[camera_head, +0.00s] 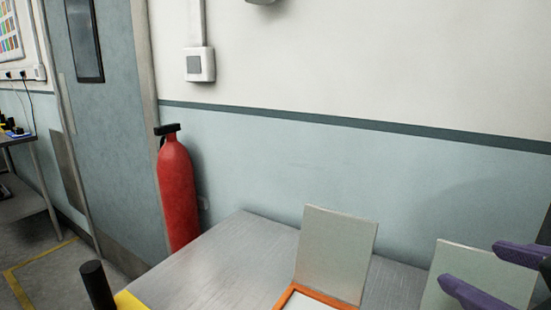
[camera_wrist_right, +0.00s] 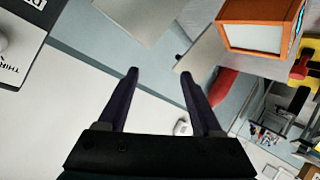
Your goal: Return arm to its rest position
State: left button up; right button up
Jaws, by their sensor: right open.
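My right gripper (camera_head: 472,264) comes in at the right edge of the head view, its two purple fingers spread apart with nothing between them. It is in front of a pale upright panel (camera_head: 478,272) in that view. In the right wrist view the same gripper (camera_wrist_right: 158,74) shows two dark fingers apart and empty, with the pale wall behind them. Most of my right arm is outside the head view. My left gripper is not in view.
A grey metal table (camera_head: 232,262) stands against the wall. It bears an orange-rimmed frame (camera_head: 291,296) and another pale panel (camera_head: 336,250). A black cylinder (camera_head: 97,285) stands at the lower left. A red fire extinguisher (camera_head: 178,195) is by the wall, beside a grey door (camera_head: 110,130).

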jog(key=s+f+m+g+y+p, duration=0.1)
jog(key=s+f+g, duration=0.4)
jog(key=s, duration=0.3)
jog(key=s+f+m+g, duration=0.2)
jog(key=s+f+g, duration=0.2)
jog(key=s, duration=0.5)
notch_tip(320, 180, up, 37)
jog(key=p, duration=3.8)
jog(key=shift+w+a+r, duration=0.15)
jog(key=shift+w+a, duration=0.05)
jog(key=shift+a, duration=0.25)
